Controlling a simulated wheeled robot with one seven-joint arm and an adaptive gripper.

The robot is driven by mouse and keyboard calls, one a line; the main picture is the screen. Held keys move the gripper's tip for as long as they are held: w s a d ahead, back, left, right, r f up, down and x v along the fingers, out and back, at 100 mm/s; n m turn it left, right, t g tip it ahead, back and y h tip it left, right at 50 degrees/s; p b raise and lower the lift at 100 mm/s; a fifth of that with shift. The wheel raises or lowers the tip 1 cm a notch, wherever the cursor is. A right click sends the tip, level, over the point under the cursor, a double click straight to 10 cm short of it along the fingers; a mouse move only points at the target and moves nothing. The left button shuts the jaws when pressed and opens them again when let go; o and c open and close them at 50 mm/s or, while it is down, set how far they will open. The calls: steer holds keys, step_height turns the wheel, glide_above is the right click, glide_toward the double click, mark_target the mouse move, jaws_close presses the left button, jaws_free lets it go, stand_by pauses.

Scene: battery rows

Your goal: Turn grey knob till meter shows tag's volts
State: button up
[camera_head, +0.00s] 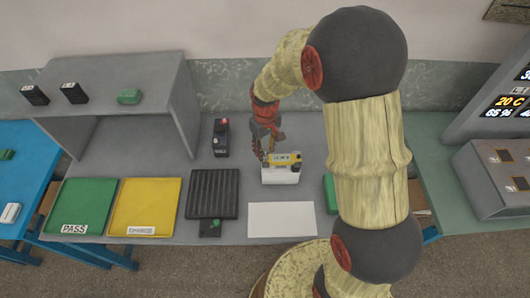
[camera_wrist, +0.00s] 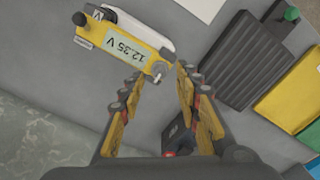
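The yellow meter (camera_head: 284,158) sits on a white block (camera_head: 281,177) near the middle of the bench. In the wrist view the meter (camera_wrist: 105,40) shows its display (camera_wrist: 126,48), turned round in the picture, reading about 12.35 V. The grey knob (camera_wrist: 157,69) is at the end of the meter nearest my gripper. My gripper (camera_wrist: 161,76) is open, and the knob appears between its fingertips; I cannot tell whether either finger touches it. In the head view my gripper (camera_head: 266,146) is at the left end of the meter.
A black device (camera_head: 221,137) with a red part stands left of the meter. A black ribbed tray (camera_head: 212,193), yellow tray (camera_head: 145,205) and green tray (camera_head: 82,205) lie further left. A white sheet (camera_head: 281,219) lies in front. A grey shelf (camera_head: 112,84) stands back left.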

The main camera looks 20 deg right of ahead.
mark_target(265, 156)
steer(key=shift+f, duration=1.1)
steer(key=shift+c, duration=1.1)
jaws_close()
